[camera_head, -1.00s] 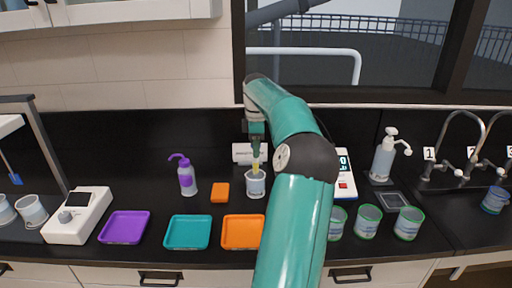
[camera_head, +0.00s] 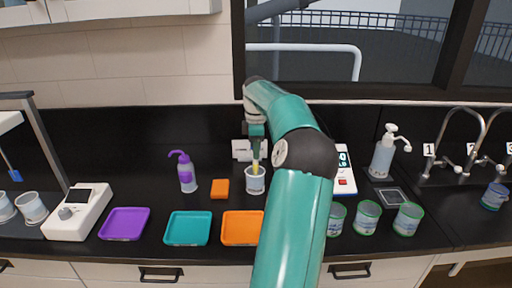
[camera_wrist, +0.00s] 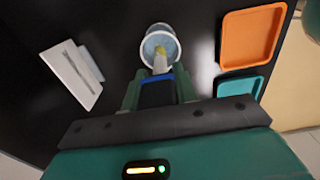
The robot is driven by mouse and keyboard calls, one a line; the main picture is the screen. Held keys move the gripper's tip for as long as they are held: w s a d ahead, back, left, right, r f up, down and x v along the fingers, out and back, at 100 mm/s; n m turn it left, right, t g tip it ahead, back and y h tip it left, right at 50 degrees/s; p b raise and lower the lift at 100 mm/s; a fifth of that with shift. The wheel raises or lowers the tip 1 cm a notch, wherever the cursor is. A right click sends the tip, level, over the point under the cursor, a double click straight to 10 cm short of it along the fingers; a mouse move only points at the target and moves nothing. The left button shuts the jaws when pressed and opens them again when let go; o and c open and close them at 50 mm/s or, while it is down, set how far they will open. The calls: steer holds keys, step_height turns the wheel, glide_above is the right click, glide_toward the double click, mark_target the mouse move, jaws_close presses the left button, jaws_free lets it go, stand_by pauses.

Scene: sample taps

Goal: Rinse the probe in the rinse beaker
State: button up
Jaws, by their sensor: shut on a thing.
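In the wrist view, the probe (camera_wrist: 160,62) runs from between my fingers (camera_wrist: 159,88) toward the open mouth of the beaker (camera_wrist: 161,40). Its yellow tip overlaps the mouth; how deep it reaches, if at all, I cannot tell. The beaker looks upright in the head view.
A white box-like holder (camera_head: 241,151) stands behind the beaker. An orange block (camera_head: 223,187) and a purple-capped wash bottle (camera_head: 186,173) are to its left. Teal (camera_head: 188,229), orange (camera_head: 240,228) and purple (camera_head: 125,224) trays lie in front. Green-rimmed beakers (camera_head: 367,218) stand right of my arm.

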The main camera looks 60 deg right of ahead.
mark_target(256, 164)
steer(key=shift+f, duration=3.15)
steer(key=shift+w+d, duration=0.2)
steer(key=shift+d, duration=0.15)
steer(key=shift+a, duration=0.1)
steer(key=shift+w+a, duration=0.15)
steer(key=shift+a, duration=0.2)
steer(key=shift+a, duration=0.1)
steer(key=shift+s+a, duration=0.15)
steer(key=shift+s, duration=0.35)
steer(key=shift+w+d, duration=0.1)
steer(key=shift+d, duration=0.1)
steer(key=shift+w+d, duration=0.1)
steer(key=shift+d, duration=0.05)
